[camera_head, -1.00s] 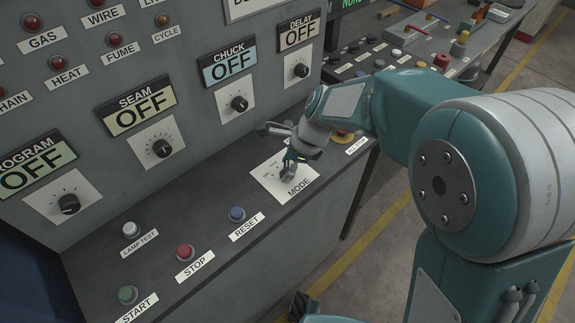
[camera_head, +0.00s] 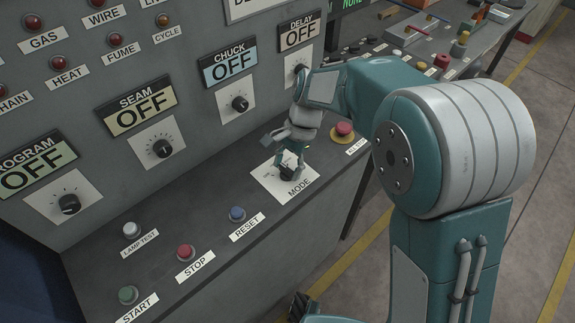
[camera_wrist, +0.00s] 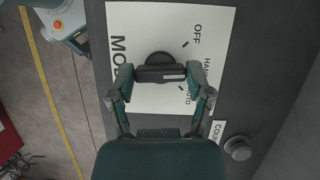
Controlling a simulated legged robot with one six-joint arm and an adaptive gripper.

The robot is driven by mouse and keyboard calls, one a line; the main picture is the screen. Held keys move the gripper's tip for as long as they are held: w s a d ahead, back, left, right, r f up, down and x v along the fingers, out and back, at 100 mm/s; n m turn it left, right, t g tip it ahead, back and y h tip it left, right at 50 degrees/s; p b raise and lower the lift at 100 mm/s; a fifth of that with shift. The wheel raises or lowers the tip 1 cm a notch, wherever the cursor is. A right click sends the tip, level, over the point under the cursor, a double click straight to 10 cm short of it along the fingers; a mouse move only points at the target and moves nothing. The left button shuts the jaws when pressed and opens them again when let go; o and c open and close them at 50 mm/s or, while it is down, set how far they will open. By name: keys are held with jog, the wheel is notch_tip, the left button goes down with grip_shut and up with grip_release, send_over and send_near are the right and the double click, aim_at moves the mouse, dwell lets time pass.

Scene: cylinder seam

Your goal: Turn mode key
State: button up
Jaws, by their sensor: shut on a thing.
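The mode key is a dark switch (camera_wrist: 160,72) on a white plate labelled MODE (camera_wrist: 140,20), which also shows on the console ledge in the head view (camera_head: 270,187). The plate carries the marks OFF, HAND and AUTO in the wrist view. My gripper (camera_wrist: 160,82) is over the plate with its fingers on either end of the key's bar, shut on it. The key's bar lies across the wrist picture. In the head view my gripper (camera_head: 290,170) comes down on the key from above and hides much of it.
A red mushroom button (camera_head: 344,129) stands just behind my gripper. Reset (camera_head: 237,214), stop (camera_head: 185,251), start (camera_head: 127,294) and lamp test (camera_head: 131,230) buttons sit along the ledge. The upright panel with the chuck knob (camera_head: 239,103) rises behind.

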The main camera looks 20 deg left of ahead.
jog(key=n+h, duration=0.1)
jog(key=n, duration=0.3)
jog(key=shift+w+a+n+h, duration=0.1)
jog(key=shift+a+n+h, duration=0.05)
jog(key=shift+n+h, duration=0.85)
jog(key=shift+n, duration=1.2)
jog(key=o, duration=1.1)
jog(key=shift+a, duration=0.1)
jog(key=shift+o, duration=0.2)
jog(key=shift+w+r, duration=0.2)
jog(key=shift+r, duration=0.2)
jog(key=v, duration=1.1)
jog(key=shift+a, duration=0.2)
